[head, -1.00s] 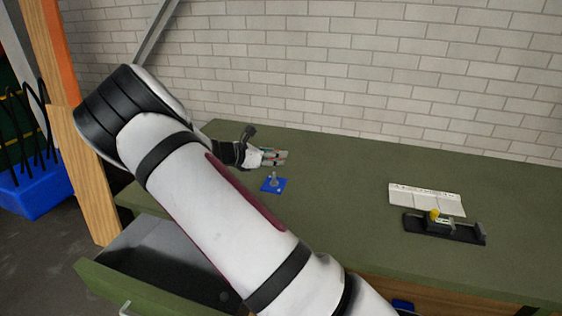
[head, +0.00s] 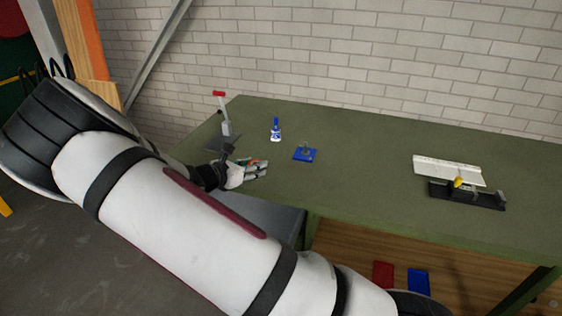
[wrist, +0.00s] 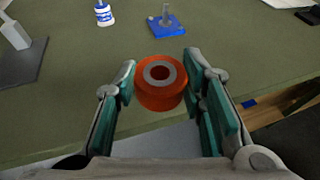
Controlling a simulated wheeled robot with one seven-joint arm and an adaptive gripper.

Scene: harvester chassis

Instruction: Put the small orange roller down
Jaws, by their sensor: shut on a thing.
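The small orange roller (wrist: 160,94), a short ring with a grey metal core and a dark bore, sits between the teal finger pads in the wrist view. My gripper (wrist: 165,88) is shut on it. In the head view my gripper (head: 258,168) is at the left part of the green workbench (head: 370,190), by its front edge. The roller is only a tiny orange patch there. In the wrist view the bench's front edge and a grey surface lie below the roller; its height above them is hard to tell.
A blue block with a grey pin (head: 305,154), a blue-and-white bottle (head: 276,131) and a red-handled stand (head: 226,128) are on the bench beyond my gripper. A white tray (head: 448,170) and black fixture (head: 468,195) lie right. The middle is clear.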

